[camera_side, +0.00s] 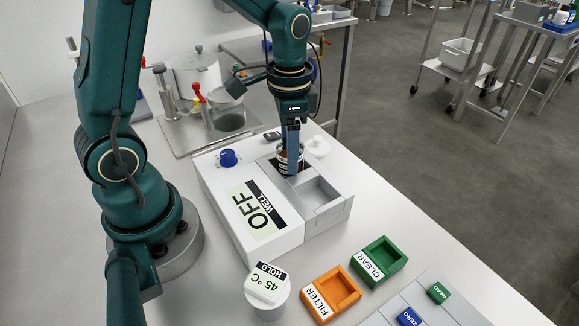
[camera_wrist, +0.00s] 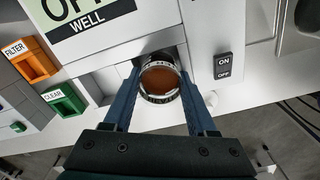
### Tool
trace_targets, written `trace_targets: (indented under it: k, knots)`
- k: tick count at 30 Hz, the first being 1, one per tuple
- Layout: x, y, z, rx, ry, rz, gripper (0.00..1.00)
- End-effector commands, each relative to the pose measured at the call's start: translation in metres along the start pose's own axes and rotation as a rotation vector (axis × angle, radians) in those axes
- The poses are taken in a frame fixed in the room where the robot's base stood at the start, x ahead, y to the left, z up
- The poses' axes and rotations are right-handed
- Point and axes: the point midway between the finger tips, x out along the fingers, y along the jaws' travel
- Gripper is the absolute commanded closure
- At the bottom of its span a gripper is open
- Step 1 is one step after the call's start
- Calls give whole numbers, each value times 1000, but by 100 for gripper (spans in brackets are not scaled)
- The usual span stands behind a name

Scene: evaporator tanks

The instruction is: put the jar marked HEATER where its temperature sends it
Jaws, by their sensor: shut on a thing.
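My gripper (camera_side: 292,135) is shut on a glass jar (camera_wrist: 160,82) with red-brown contents and a dark band with pale marks that I cannot read. In the side view the jar (camera_side: 287,162) is upright at the dark square opening in the white unit; I cannot tell whether it rests on the bottom. The unit's panel (camera_side: 255,212) reads OFF and WELL. An orange FILTER tray (camera_side: 331,294) and a green CLEAR tray (camera_side: 380,262) are empty.
An empty grey recess (camera_side: 318,197) is beside the opening. A blue knob (camera_side: 229,158) and a white round lid (camera_side: 317,146) are near it. An ON/OFF switch (camera_wrist: 229,66) shows in the wrist view. ZERO (camera_side: 409,317) and HEAD (camera_side: 439,292) blocks sit front right.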

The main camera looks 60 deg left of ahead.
Motion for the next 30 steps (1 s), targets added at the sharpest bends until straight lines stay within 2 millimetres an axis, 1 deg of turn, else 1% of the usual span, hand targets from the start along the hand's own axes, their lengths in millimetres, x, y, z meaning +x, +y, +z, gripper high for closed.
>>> trace_targets:
  k: [10,14,15,16,17,23,26,29,30]
  knots:
    - [12,1,1,0,-6,3,100]
    - [14,1,2,1,-6,3,100]
    - [14,1,2,1,-7,3,31]
    - [14,1,2,1,-7,2,20]
    - [14,1,2,1,-7,2,13]
    - [10,1,1,3,-5,0,13]
    - [-1,0,1,3,-3,-2,13]
    - [-19,0,0,2,1,-3,13]
    - [-28,0,0,2,3,-4,13]
